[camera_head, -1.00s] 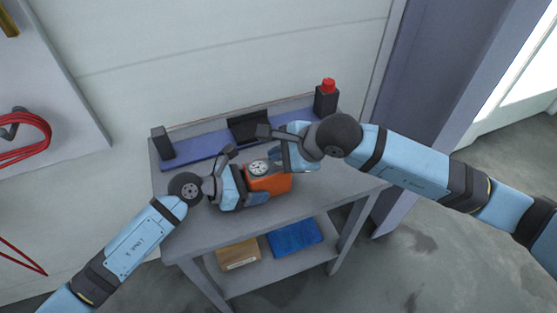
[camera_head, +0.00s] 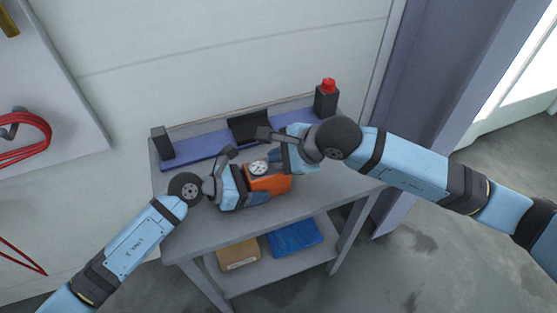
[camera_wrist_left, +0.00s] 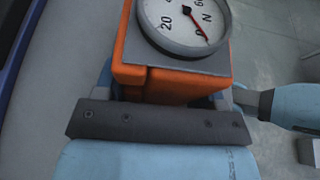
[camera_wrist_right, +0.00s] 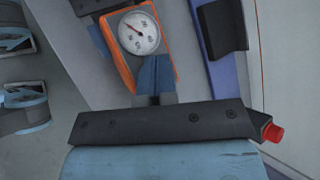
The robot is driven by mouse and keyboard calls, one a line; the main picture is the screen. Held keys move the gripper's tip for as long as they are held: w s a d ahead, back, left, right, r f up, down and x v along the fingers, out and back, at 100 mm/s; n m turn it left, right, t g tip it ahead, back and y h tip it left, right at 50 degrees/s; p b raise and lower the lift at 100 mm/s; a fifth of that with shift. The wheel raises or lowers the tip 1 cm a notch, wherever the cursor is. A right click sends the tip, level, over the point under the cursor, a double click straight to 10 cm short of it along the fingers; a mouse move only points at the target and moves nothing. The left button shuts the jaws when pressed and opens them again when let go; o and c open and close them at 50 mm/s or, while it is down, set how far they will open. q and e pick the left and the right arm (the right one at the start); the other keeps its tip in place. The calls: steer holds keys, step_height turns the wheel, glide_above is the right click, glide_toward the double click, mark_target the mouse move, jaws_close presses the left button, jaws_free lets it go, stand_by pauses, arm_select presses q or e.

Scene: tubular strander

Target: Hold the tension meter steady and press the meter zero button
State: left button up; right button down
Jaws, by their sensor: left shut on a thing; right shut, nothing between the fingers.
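The orange tension meter (camera_head: 268,184) with a round white dial (camera_head: 258,168) lies on the grey table. My left gripper (camera_wrist_left: 165,92) is shut on the meter, one finger along each side. In the left wrist view the dial's red needle (camera_wrist_left: 198,27) points close to the 0 mark. My right gripper (camera_wrist_right: 155,72) is shut and empty, its blue fingertips over the meter's face beside the dial (camera_wrist_right: 138,33). I cannot tell whether the tips touch the meter. The zero button is not visible; the right fingers may hide it.
A blue strip (camera_head: 190,158) runs along the back of the grey table (camera_head: 185,235), with dark blocks and a red-topped black post (camera_head: 326,98). The lower shelf holds a brown box (camera_head: 238,255) and a blue item (camera_head: 295,238). The table's front left is free.

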mark_target(278, 165)
steer(key=shift+r, duration=0.75)
steer(key=shift+r, duration=0.1)
steer(key=shift+r, duration=2.4)
arm_select(q)
steer(key=o, duration=1.2)
steer(key=shift+o, duration=0.2)
